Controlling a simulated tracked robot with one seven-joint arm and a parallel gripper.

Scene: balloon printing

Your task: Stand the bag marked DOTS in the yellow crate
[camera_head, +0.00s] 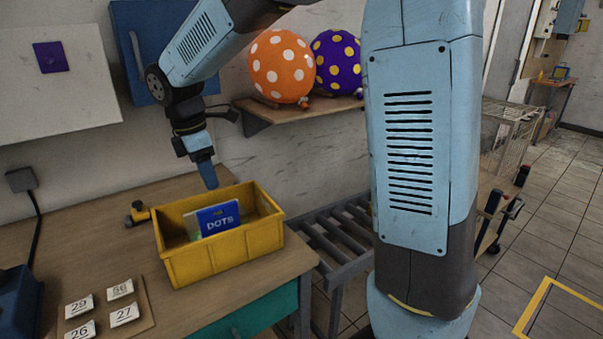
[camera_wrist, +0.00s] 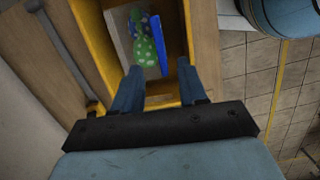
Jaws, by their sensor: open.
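The bag marked DOTS (camera_head: 218,217) stands inside the yellow crate (camera_head: 205,263), its blue labelled face toward the camera on my body. In the wrist view the bag (camera_wrist: 163,45) shows from above as a blue strip, next to a pale panel with a green dotted picture. The crate's yellow rim (camera_wrist: 98,62) shows there too. My gripper (camera_head: 209,184) is above the crate's back part. In the wrist view my gripper (camera_wrist: 162,90) has its two fingers apart with nothing held between them. The bag's lower part is hidden by the crate's front wall.
The crate stands on a wooden table near its right edge. Number cards (camera_head: 102,307) lie at the front left. A roller conveyor (camera_head: 335,235) is right of the table. A shelf (camera_head: 300,108) with an orange balloon (camera_head: 281,66) and a purple balloon (camera_head: 337,62) is behind.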

